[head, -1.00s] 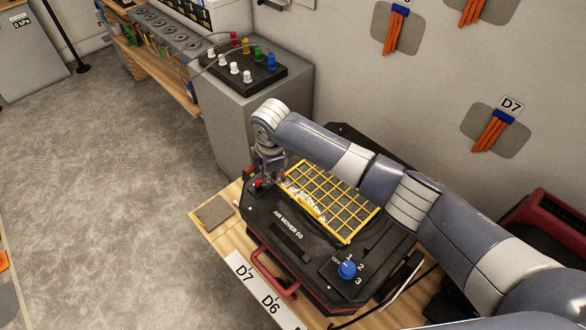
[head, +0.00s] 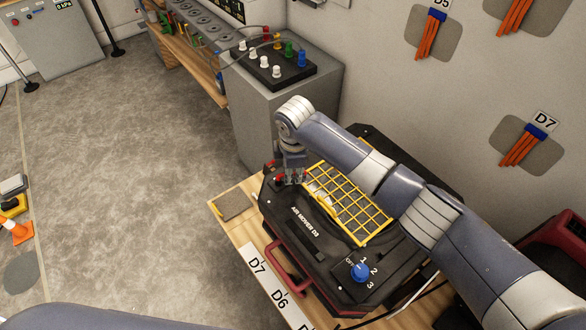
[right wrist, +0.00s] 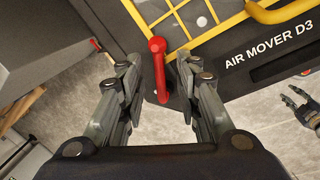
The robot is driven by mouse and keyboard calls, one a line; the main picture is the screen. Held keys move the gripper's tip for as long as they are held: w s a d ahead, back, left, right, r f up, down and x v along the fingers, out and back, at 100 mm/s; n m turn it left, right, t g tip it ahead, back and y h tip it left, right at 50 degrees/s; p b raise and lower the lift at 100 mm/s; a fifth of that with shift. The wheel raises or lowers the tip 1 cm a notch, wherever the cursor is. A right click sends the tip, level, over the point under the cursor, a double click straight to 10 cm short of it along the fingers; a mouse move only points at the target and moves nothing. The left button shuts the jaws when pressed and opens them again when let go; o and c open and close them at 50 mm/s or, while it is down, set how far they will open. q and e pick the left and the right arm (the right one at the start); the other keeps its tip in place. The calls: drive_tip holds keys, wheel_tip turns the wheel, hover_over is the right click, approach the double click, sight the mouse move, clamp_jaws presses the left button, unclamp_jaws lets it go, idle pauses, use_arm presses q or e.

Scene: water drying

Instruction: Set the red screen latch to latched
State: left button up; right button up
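The red screen latch (right wrist: 158,68) is a red lever with a round knob at its top end, at the edge of the black air mover (head: 300,262). In the right wrist view it lies between the two fingers of my right gripper (right wrist: 157,75), which is open with a gap on each side. In the head view my right gripper (head: 290,178) is over the far left corner of the air mover, and a bit of red (head: 279,179) shows beside it. My left gripper (right wrist: 296,102) shows small at the right wrist view's right edge, its fingers apart and empty.
A yellow grid screen (head: 350,205) lies on the air mover, with a blue knob (head: 360,272) and a dark red handle (head: 288,276) nearer. A grey cabinet (head: 280,115) stands close behind. Open floor (head: 110,200) lies to the left.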

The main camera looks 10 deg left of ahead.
wheel_tip(320, 180, up, 12)
drive_tip(key=s, duration=0.2)
drive_tip(key=shift+s+d, duration=0.15)
drive_tip(key=shift+d, duration=0.1)
drive_tip(key=shift+f, duration=0.15)
idle(0.5)
